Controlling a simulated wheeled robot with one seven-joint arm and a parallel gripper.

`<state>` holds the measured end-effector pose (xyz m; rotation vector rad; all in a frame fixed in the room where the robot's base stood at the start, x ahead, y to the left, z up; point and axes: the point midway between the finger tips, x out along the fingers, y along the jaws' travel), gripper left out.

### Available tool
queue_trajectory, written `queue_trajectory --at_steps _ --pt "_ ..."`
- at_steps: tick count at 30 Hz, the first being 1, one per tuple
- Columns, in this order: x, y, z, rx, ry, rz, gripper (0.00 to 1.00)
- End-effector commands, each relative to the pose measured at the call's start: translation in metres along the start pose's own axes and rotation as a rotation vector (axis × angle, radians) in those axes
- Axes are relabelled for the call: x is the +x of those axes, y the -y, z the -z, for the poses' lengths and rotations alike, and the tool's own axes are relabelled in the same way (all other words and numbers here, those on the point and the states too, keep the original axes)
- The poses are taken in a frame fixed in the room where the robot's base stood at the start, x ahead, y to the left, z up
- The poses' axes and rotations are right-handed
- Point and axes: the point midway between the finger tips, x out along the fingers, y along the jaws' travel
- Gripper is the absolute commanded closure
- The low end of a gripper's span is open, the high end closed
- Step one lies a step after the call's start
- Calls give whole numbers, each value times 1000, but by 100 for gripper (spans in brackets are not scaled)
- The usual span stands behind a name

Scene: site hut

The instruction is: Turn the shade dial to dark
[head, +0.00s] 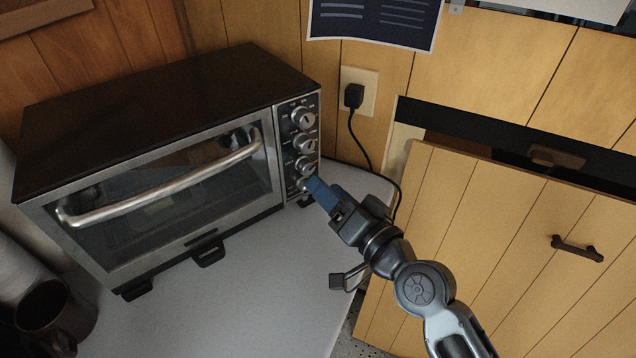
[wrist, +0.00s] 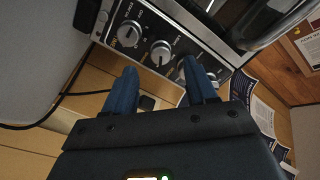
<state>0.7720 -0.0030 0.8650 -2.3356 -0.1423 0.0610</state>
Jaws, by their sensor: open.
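The toaster oven (head: 150,120) stands on the counter with a column of several round silver dials on the right of its front. The upper dial (head: 303,118) and the lowest dial (head: 306,184) show in the head view. I cannot read the labels, so which one is the shade dial I cannot tell. My gripper (head: 316,190) is at the lower dials, its blue fingertips partly covering the lowest. In the wrist view, my open gripper (wrist: 160,82) has its fingers apart, with a middle dial (wrist: 161,52) ahead between them. The lowest dial (wrist: 130,35) is beyond the left finger. The jaws look empty.
A black plug and cord (head: 354,96) hang from the wall outlet right of the oven. The oven door handle (head: 160,188) sticks out at the left. A dark mug (head: 42,305) stands at the counter's left. The counter (head: 230,300) before the oven is clear.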

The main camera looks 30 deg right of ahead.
Motion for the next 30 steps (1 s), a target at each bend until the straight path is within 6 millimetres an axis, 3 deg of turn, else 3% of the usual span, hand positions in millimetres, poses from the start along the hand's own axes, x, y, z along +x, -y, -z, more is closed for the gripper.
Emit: queue_trajectory --at_steps 7,25,30 --pt "-22 0 0 0 0 0 44" --pt "-25 -1 -1 -3 1 -4 44" --pt "-56 -9 -13 -56 11 -54 44"
